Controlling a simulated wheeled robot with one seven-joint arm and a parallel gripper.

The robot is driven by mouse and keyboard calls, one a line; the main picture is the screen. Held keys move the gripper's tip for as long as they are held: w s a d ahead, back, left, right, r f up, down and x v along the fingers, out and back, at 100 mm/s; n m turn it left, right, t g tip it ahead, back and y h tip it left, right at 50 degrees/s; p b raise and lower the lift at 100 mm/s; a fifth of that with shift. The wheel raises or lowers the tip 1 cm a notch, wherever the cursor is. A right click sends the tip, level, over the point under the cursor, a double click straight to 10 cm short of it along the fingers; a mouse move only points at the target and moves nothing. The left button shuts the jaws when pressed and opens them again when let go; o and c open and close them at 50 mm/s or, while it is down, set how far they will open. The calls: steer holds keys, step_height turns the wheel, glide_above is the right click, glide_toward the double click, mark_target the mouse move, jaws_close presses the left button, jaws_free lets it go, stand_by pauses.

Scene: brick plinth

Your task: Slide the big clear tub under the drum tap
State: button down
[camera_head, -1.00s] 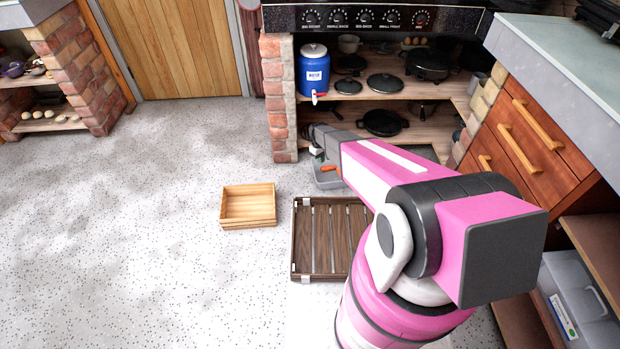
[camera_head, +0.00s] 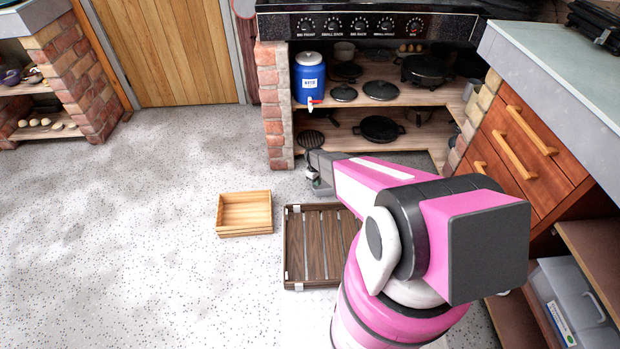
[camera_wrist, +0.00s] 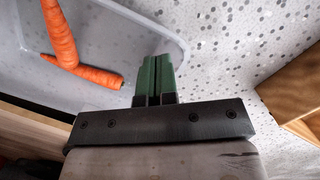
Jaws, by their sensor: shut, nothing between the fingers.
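The big clear tub (camera_wrist: 100,55) shows in the wrist view, on the speckled floor, with orange carrots (camera_wrist: 85,65) lying in it. My gripper (camera_wrist: 158,60) has green fingers, shut and empty, overlapping the tub's rounded corner in the picture; I cannot tell if they touch it. In the head view my gripper (camera_head: 314,186) is low over the floor in front of the shelves, and my arm hides most or all of the tub. The blue drum (camera_head: 309,83) with a white lid stands on the upper shelf. Its red and white tap (camera_head: 311,104) points out over the shelf edge.
A light wooden box (camera_head: 245,222) and a dark slatted crate (camera_head: 319,270) stand on the floor near my arm. A brick pillar (camera_head: 272,115) borders the shelves, which hold pans. Drawers (camera_head: 530,150) are at the right. The floor at left is clear.

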mark_target(321, 190)
steer(key=shift+s+d+r, duration=0.1)
steer(key=shift+s+d, duration=0.95)
steer(key=shift+s, duration=0.1)
steer(key=shift+w+a+f, duration=0.1)
steer(key=shift+w+f, duration=0.15)
steer(key=shift+f, duration=0.7)
